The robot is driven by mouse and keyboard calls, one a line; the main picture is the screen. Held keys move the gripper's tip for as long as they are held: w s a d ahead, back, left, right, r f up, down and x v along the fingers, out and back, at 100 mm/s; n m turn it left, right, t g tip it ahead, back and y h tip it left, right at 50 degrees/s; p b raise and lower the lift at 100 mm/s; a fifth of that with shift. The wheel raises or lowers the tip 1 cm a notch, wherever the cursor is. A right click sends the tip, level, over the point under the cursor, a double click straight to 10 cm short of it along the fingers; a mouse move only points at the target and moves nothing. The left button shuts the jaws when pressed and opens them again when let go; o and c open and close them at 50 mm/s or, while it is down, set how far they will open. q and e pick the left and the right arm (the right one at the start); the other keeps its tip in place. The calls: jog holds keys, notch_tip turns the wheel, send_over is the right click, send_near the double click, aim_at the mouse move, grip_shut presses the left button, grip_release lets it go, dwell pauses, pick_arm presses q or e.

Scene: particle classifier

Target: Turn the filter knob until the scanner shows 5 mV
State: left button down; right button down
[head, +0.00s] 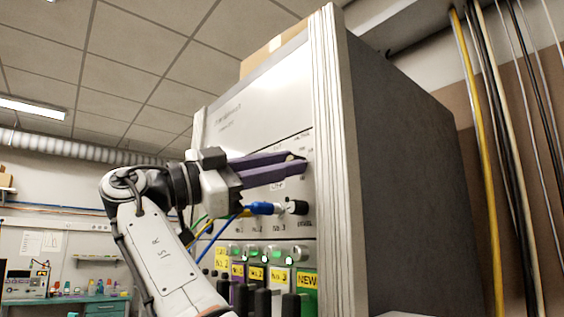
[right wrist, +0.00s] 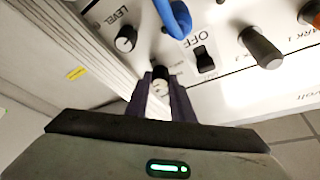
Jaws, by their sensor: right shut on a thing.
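My right gripper (head: 297,163) reaches the front panel of the tall instrument cabinet (head: 262,98) with its purple fingers. In the right wrist view its fingers (right wrist: 161,88) are shut on a small dark knob with a pale face (right wrist: 161,73), one finger on each side. The knob's own label is not readable, so I cannot tell from print that it is the filter knob. In the head view the fingers mostly hide this knob. I see no scanner reading in mV in either view. My left gripper is not in view.
A black LEVEL knob (right wrist: 126,39), a black switch marked OFF (right wrist: 204,57) and a blue cable (right wrist: 177,15) sit close to the held knob. Below in the head view are a blue plug (head: 262,208) and green-lit modules. The cabinet's ribbed edge (head: 336,150) is just right.

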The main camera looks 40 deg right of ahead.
jog(key=shift+m+g, duration=0.3)
jog(key=shift+m, duration=0.6)
jog(key=c, duration=1.5)
grip_release()
jog(key=shift+c, duration=0.2)
jog(key=shift+a, duration=0.1)
